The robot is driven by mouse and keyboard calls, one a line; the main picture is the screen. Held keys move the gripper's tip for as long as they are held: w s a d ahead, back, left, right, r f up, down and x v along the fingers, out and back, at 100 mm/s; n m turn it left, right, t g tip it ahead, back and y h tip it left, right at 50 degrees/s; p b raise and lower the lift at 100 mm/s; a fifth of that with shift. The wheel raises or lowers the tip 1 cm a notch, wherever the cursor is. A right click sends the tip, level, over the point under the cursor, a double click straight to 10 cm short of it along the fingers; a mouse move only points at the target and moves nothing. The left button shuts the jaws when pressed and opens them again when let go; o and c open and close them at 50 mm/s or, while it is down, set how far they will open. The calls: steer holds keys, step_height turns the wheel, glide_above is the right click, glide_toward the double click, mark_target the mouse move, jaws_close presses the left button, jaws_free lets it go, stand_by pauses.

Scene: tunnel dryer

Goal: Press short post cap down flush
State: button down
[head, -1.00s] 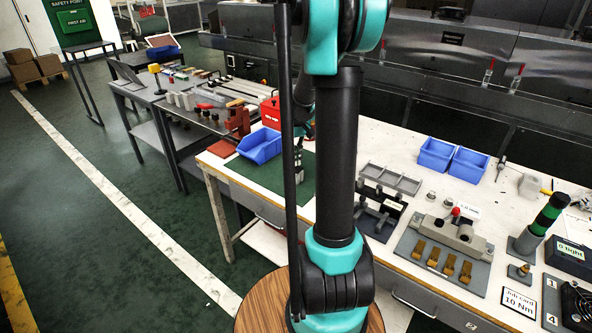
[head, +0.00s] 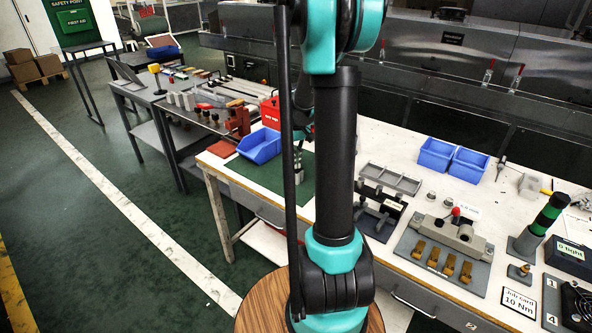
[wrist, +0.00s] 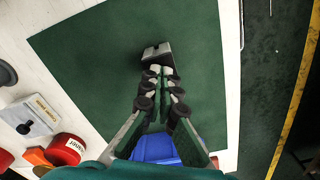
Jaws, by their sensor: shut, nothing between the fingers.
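A small grey block (wrist: 155,51), which looks like the short post with its cap, stands on the green mat (wrist: 90,50) in the wrist view. It has a light face and a darker one; I cannot tell cap from post or see any gap. My gripper (wrist: 161,71) is shut and empty, its tips at the near side of the block in the picture. Whether they touch it is unclear. In the head view my gripper (head: 298,165) is small and partly hidden behind my arm, over the mat (head: 262,178).
A blue bin (head: 260,146) stands at the mat's far left edge, with a red box (head: 270,112) behind it. A grey divided tray (head: 390,180) and a fixture plate (head: 415,250) lie to the right. Red tape rolls (wrist: 67,149) show at lower left in the wrist view.

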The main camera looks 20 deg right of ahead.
steer(key=shift+f, duration=0.65)
stand_by(1.9)
steer(key=shift+r, duration=3)
steer(key=shift+s, duration=0.1)
steer(key=s+a+f+t, duration=0.1)
steer(key=s+a+f, duration=0.1)
steer(key=s, duration=0.5)
steer(key=s+a+f+t, duration=0.1)
steer(key=s+a+f, duration=0.1)
steer(key=s+a, duration=0.3)
steer(key=s+a+f+t, duration=0.2)
steer(key=s+a+f, duration=0.1)
steer(key=s, duration=0.6)
steer(key=shift+s+a+m, duration=0.15)
steer(key=shift+s+m, duration=0.1)
steer(key=shift+m, duration=0.15)
